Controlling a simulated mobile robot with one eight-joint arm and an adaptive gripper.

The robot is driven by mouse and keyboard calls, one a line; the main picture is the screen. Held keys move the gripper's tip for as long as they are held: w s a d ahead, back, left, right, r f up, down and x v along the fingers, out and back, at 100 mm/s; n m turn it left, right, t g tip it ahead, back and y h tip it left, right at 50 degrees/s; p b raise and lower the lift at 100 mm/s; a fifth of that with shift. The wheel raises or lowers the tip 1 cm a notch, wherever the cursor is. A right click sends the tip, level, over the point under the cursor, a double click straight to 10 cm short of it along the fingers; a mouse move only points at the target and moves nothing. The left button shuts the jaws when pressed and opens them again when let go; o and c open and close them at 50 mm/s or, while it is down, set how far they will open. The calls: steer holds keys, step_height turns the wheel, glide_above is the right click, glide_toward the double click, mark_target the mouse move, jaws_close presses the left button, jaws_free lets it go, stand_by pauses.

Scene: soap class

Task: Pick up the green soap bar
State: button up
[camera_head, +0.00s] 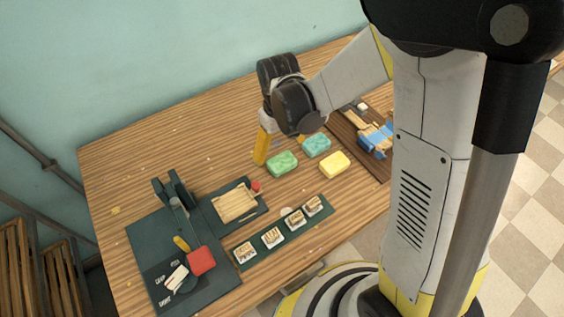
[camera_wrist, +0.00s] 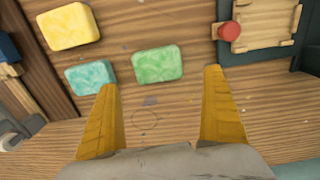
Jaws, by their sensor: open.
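The green soap bar (camera_head: 282,163) lies flat on the wooden table in the head view, just right of and below the yellow finger of my gripper (camera_head: 279,150). In the wrist view the green soap bar (camera_wrist: 158,64) lies beyond the fingertips, near the middle of the gap between them. My gripper (camera_wrist: 162,82) is open and empty, its two yellow fingers wide apart. A teal soap bar (camera_head: 316,145) and a yellow soap bar (camera_head: 334,164) lie close by. In the wrist view the teal bar (camera_wrist: 90,77) is just beyond the left fingertip.
A wooden tray (camera_head: 237,204) with a red knob (camera_head: 255,185) stands left of the soaps. A dark strip (camera_head: 255,255) with several small blocks lies in front. A dark station with a red block (camera_head: 201,261) is at left. Blue items (camera_head: 376,138) lie at right. Bare table surrounds the green bar.

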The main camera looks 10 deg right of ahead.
mark_target(282, 161)
steer(key=f+b, duration=0.1)
steer(key=f, duration=0.1)
steer(key=f+b, duration=0.2)
steer(key=f, duration=0.1)
steer(key=shift+s+d+f, duration=0.3)
steer(key=shift+s, duration=0.1)
steer(key=shift+r, duration=0.1)
steer(key=c, duration=1.3)
